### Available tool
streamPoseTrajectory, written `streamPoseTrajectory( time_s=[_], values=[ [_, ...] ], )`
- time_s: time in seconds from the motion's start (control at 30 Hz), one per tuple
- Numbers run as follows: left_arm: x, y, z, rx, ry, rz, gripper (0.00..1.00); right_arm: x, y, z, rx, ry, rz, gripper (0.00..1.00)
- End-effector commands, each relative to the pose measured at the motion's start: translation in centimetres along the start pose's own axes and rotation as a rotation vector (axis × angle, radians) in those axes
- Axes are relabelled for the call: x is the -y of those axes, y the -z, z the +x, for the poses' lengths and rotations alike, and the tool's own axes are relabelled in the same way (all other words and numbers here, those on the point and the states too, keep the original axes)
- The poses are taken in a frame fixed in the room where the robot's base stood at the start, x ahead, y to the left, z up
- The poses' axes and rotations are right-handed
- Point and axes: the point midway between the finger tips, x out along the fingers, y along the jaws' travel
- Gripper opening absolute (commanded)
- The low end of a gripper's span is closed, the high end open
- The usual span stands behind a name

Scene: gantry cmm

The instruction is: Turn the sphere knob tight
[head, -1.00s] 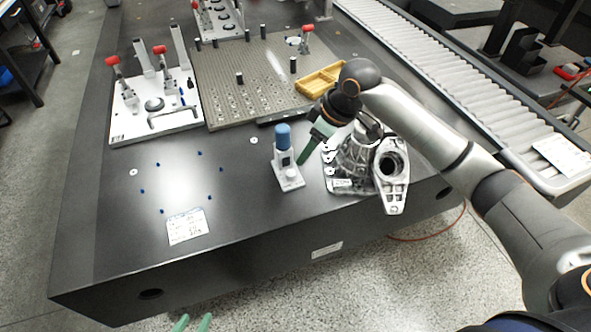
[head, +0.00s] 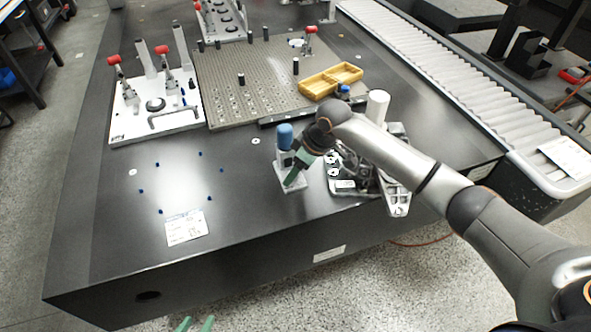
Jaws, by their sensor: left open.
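A small grey stand (head: 288,178) with a blue rounded cap (head: 285,136) stands upright near the table's front edge in the head view. No separate sphere knob can be made out; it may be this cap or hidden behind my gripper. My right gripper (head: 289,183) has green fingers pointing down at the right side of the stand, below the cap. They overlap the stand in the picture; contact and finger gap cannot be told. My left gripper (head: 196,324) shows only two green fingertips, apart and empty, at the bottom edge, away from the stand.
A metal casting (head: 398,197) sits right of the stand, partly hidden by my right arm. A white cylinder (head: 377,105) and a yellow tray (head: 330,80) are behind. A white fixture plate (head: 128,128) is at the back left. The table left of the stand is mostly clear.

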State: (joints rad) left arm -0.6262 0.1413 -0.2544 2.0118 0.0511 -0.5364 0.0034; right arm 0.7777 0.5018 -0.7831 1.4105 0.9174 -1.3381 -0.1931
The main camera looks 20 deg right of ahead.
Motion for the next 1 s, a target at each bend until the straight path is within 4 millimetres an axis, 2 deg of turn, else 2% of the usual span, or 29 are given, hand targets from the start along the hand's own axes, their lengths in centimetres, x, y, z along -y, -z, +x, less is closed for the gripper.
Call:
streamPoseTrajectory(
  time_s=[0.07, 0.5, 0.8, 1.0],
  values=[
    [0.0, 0.0, 0.0, 0.0, 0.0, 0.0, 0.5, 0.0, 0.0, 0.0, 0.0, 0.0, 0.0, 0.49],
    [0.0, 0.0, -0.1, 0.0, 0.0, 0.0, 0.5, 0.0, 0.0, 0.0, 0.0, 0.0, 0.0, 0.0],
    [-0.1, -0.1, -0.2, 0.002, -0.001, -0.001, 0.5, 0.0, 0.0, -0.1, 0.0, 0.0, 0.003, 0.0],
    [0.1, 1.8, -1.8, -0.013, 0.008, -0.001, 0.5, 0.2, 0.2, -0.6, 0.003, -0.025, 0.07, 0.0]
  ],
)
